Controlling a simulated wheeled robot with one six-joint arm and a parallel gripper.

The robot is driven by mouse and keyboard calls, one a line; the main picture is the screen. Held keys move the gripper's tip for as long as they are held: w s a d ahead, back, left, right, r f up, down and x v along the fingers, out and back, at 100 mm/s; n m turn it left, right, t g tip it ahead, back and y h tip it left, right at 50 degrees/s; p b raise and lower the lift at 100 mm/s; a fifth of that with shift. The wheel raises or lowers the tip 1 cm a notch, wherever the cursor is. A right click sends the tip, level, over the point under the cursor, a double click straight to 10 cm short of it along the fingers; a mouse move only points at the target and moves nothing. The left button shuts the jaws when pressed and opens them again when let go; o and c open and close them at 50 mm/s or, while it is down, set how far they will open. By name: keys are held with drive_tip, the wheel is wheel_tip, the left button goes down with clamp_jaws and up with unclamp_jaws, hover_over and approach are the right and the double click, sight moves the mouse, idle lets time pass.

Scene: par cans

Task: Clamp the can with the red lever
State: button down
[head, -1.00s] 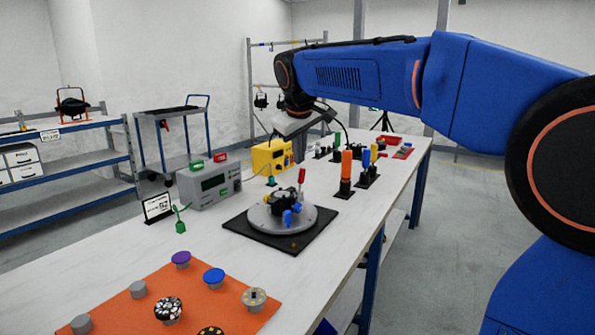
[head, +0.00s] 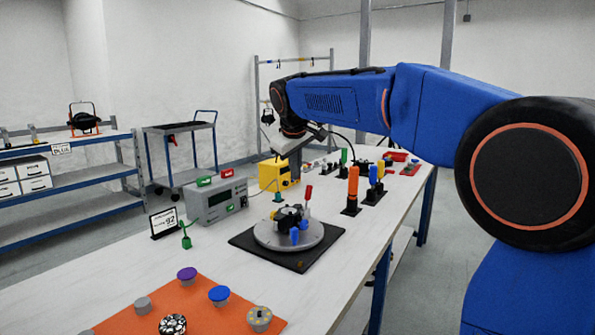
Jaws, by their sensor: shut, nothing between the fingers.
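The red lever (head: 308,197) stands up at the back of a round grey turntable fixture (head: 270,239) on a black base plate (head: 248,245). A dark can-like body (head: 287,215) sits on the turntable beside the lever, with blue knobs (head: 295,235) at its front. I cannot make out the clamp's jaw or whether it touches the body. My gripper (head: 294,172) is shut and empty, pointing down above and behind the fixture, apart from the lever. Its fingertips are small and partly lost against the yellow box.
A grey meter box (head: 218,203), a yellow box (head: 278,174) and a sign (head: 164,222) stand along the left. Orange (head: 352,190) and blue-yellow (head: 374,182) upright handles stand right of the fixture. An orange mat (head: 205,305) with several round knobs lies in front. Bare table lies between.

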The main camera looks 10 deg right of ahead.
approach(308, 198)
drive_tip(key=a+f, duration=0.1)
drive_tip(key=w+a+f, duration=0.1)
drive_tip(key=a, duration=0.1)
drive_tip(key=shift+w+a+f, duration=0.2)
drive_tip(key=shift+w+f, duration=0.1)
drive_tip(key=shift+f, duration=0.1)
drive_tip(key=w+d, duration=0.1)
drive_tip(key=w+d+f, duration=0.1)
drive_tip(key=d, duration=0.1)
drive_tip(key=shift+w+d, duration=0.1)
